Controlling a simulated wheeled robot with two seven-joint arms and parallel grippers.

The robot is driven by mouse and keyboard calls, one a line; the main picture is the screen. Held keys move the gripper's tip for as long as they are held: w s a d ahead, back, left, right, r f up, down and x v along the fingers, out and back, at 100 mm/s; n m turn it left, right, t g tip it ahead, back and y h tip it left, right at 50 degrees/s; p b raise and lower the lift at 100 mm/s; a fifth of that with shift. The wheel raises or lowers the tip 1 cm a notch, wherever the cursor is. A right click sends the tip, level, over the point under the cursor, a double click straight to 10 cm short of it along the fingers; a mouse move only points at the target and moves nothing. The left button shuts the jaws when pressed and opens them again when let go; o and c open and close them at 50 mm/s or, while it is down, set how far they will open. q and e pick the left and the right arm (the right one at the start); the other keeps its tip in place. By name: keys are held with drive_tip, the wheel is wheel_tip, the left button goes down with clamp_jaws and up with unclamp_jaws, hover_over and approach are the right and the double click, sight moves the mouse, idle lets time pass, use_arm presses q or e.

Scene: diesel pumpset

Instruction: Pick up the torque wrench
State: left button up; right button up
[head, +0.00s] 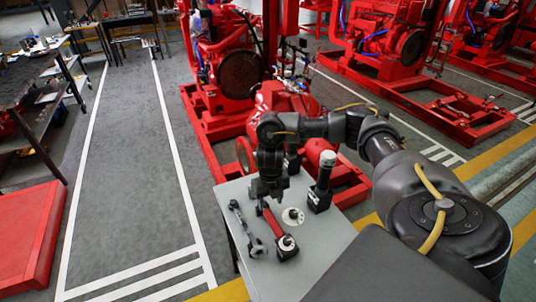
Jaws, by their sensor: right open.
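A long, slim grey tool that looks like the torque wrench (243,225) lies on the left side of the small grey table (320,235), its length running from back to front. A red and black tool (275,230) lies just to its right; I cannot tell for sure which of the two is the torque wrench. My right gripper (265,197) is open and points down over the back end of the red and black tool, right of the grey tool. It hides part of the table there. My left gripper is not in view.
A white disc with a dark knob (292,216) lies right of the red and black tool. An upright black and white power tool (322,180) stands at the table's right back. Red pumpset frames (215,130) stand behind.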

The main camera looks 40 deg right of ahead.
sight(268, 211)
wheel_tip(268, 211, down, 3)
drive_tip(key=shift+w+r, duration=0.1)
drive_tip(key=shift+r, duration=0.1)
drive_tip(key=shift+a+f, duration=0.1)
drive_tip(key=f, duration=0.1)
drive_tip(key=f+p, duration=0.1)
drive_tip(key=f, duration=0.3)
drive_tip(key=shift+a+p, duration=0.3)
drive_tip(key=shift+a, duration=0.05)
drive_tip(key=shift+r, duration=0.1)
clamp_jaws()
